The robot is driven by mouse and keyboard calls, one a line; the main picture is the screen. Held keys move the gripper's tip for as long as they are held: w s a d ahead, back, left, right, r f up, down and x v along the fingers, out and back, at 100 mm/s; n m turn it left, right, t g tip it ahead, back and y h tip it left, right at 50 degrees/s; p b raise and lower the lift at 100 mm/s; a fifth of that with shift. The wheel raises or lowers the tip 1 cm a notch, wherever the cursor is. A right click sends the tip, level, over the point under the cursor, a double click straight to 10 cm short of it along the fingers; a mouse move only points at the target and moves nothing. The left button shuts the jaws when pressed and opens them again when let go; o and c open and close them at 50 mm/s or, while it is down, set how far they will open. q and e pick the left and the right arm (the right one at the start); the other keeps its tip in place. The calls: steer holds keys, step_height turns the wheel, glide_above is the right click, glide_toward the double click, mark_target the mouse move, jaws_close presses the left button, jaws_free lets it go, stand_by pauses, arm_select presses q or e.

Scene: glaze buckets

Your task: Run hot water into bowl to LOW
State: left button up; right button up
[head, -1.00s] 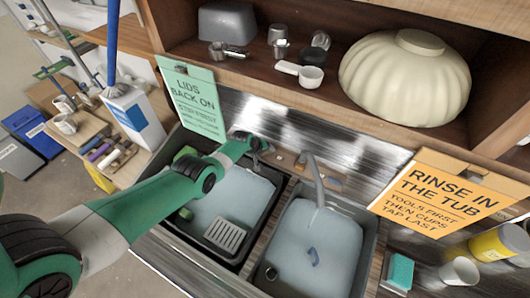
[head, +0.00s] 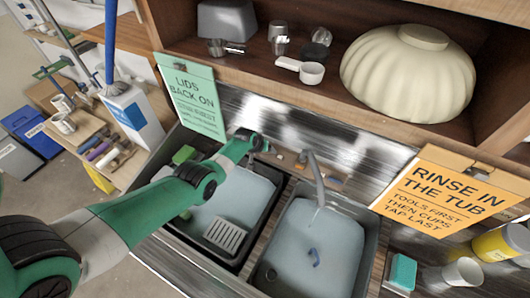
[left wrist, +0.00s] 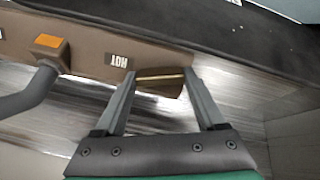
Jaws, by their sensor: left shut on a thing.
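The right bowl (head: 353,228) of the double sink holds pale blue water (head: 318,240) with a small blue thing (head: 314,257) in it. A grey spout (head: 316,175) hangs over this bowl, with a faint streak like running water under its tip. In the left wrist view the tap's brown body (left wrist: 92,50) carries a HOT label (left wrist: 117,61) beside a brass lever (left wrist: 160,77). My left gripper (left wrist: 161,80) is shut on this brass lever. In the head view my left gripper (head: 262,146) is at the tap's left end, small and partly hidden. My right gripper is not in view.
An orange sign (head: 440,197) and a green sign (head: 190,98) hang nearby.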

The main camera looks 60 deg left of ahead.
arm_select(q)
steer(key=shift+m+b, duration=0.45)
steer(key=shift+m, duration=1.45)
steer(key=o, duration=1.3)
steer(key=p+v, duration=0.5)
steer(key=p, duration=0.2)
steer(key=p+v, duration=0.6)
steer(key=p, duration=0.2)
steer(key=shift+d+r, duration=0.25)
steer(key=shift+d, duration=0.05)
